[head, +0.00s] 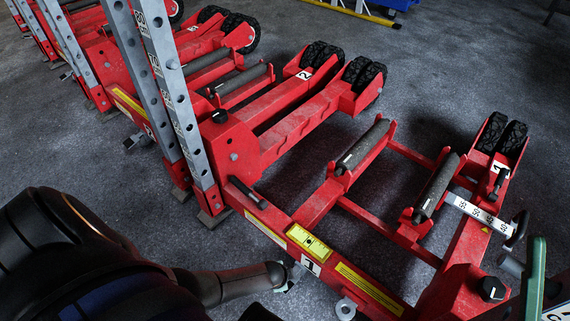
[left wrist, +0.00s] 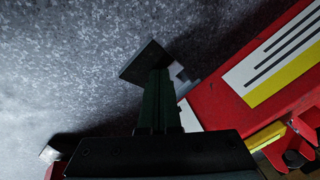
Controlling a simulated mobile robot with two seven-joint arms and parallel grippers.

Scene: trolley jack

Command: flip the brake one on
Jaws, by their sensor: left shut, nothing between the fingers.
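The red trolley jack frame (head: 330,270) marked 1 lies low across the right half of the head view. A small green piece (head: 283,288), likely the brake pedal, shows below its beam near the label 1 (head: 311,266). In the left wrist view, a dark square plate (left wrist: 146,61), likely the same pedal, is just beyond my left gripper (left wrist: 161,76). The gripper is shut and empty, its fingers close to the plate; I cannot tell whether they touch. In the head view my dark left arm covers the bottom left and the fingers are not clear.
The red beam with a yellow and white label (left wrist: 270,70) is close right of the fingers. A perforated grey column (head: 180,100) rises at left; more red jacks stand behind. Rollers (head: 362,145) and a handle (head: 518,228) stick up at right. Carpet left of the fingers is clear.

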